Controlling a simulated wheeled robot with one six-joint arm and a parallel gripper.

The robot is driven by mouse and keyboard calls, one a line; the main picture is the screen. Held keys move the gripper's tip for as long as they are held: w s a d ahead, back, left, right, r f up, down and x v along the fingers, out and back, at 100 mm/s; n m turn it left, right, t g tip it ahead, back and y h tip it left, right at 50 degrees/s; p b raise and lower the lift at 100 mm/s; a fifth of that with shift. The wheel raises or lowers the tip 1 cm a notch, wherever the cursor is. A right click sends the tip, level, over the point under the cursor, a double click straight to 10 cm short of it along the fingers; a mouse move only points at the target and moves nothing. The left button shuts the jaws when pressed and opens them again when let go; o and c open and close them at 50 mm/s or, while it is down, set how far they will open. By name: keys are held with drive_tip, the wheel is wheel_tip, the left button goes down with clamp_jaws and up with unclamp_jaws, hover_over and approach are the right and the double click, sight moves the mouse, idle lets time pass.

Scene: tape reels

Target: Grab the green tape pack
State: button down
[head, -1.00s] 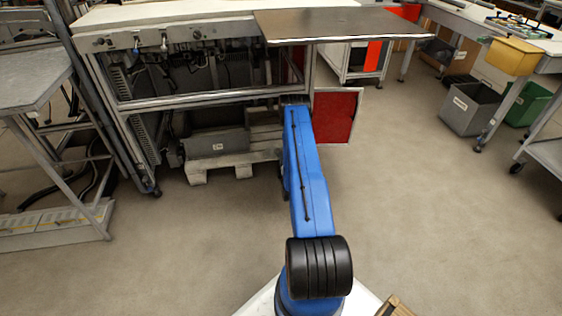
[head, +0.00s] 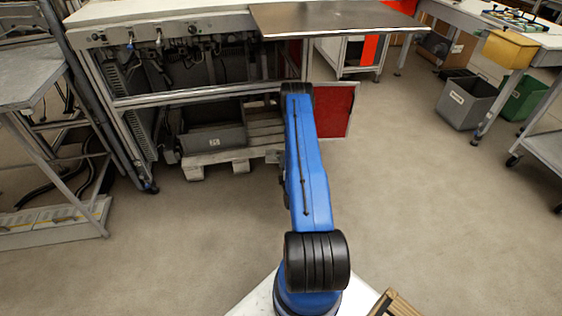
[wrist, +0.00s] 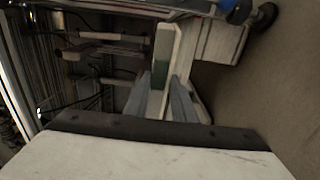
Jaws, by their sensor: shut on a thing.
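A machine bench (head: 200,97) stands ahead, with a dark tabletop (head: 335,18) jutting right. Below it are a grey bin (head: 213,142), a wooden pallet (head: 215,160) and a red panel (head: 337,110). A metal table (head: 30,75) is left. Open floor (head: 420,200) is right.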

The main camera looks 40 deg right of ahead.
drive_tip(key=s, duration=0.1)
drive_tip(key=s+a+r, duration=0.1)
drive_tip(key=shift+s+a, duration=0.3)
